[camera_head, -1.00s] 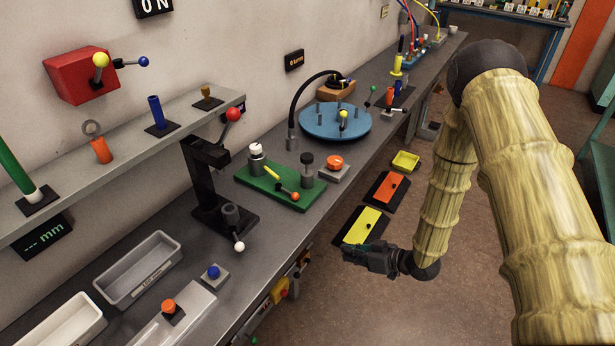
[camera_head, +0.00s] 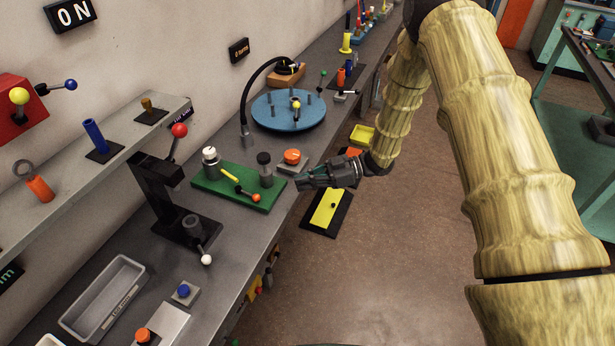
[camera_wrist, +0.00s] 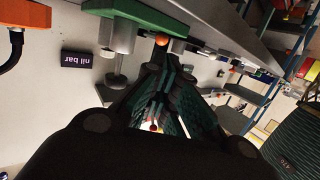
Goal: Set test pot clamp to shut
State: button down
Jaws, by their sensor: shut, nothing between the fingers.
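No label in view marks the test pot clamp. My gripper (camera_head: 303,180) is shut and empty, right of the green plate near the bench edge. The wrist view shows its closed fingers (camera_wrist: 156,122) below an orange ball (camera_wrist: 162,39).
An orange button (camera_head: 292,156) on a grey block stands just beyond my gripper. A blue round table (camera_head: 272,122) with a black hose is farther back. Grey trays (camera_head: 105,295) lie at the front left.

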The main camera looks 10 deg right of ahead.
aim_at(269, 201)
jog(key=a+p, duration=0.1)
jog(key=a, duration=0.2)
jog(key=a+f+p, duration=0.1)
jog(key=a, duration=0.2)
jog(key=a+p, duration=0.1)
jog(key=a, duration=0.1)
jog(key=shift+a+f+p, duration=0.25)
jog(key=shift+a+p, duration=0.15)
jog(key=shift+a+f, duration=0.25)
jog(key=shift+a, duration=0.4)
jog(key=shift+s+a+t, duration=0.15)
jog(key=shift+t, duration=0.15)
jog(key=shift+s+m, duration=0.2)
jog(key=shift+m, duration=0.1)
